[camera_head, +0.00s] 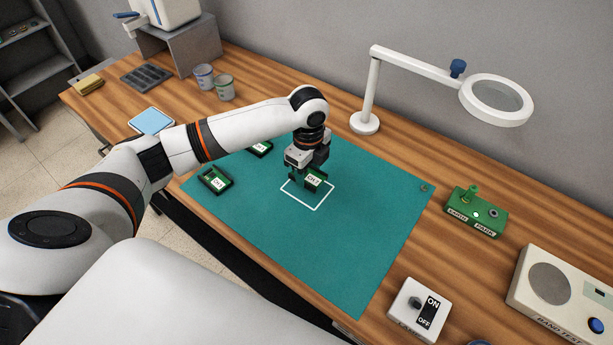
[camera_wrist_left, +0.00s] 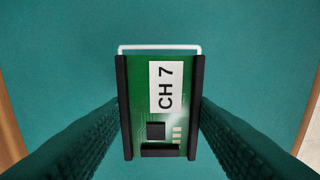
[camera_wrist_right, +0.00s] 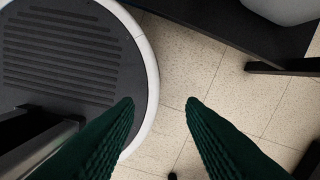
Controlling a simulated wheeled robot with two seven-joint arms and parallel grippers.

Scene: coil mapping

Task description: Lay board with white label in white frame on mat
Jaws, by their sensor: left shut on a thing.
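My left gripper (camera_head: 307,173) is shut on a green board (camera_wrist_left: 140,110) with black side rails and a white label reading CH 7. The board also shows in the head view (camera_head: 316,182), over the far part of the white frame (camera_head: 316,209) on the teal mat (camera_head: 350,260). In the left wrist view, one edge of the frame shows beyond the board and the rest is hidden. I cannot tell whether the board touches the mat. My right gripper (camera_wrist_right: 159,103) is open and empty, away from the table above the floor.
Two more labelled boards, one nearer (camera_head: 215,180) and one farther (camera_head: 260,149), lie at the mat's left. A magnifier lamp (camera_head: 371,95) stands behind the mat. A green block (camera_head: 473,212) and an ON/OFF switch box (camera_head: 413,308) are at right. The mat's front is clear.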

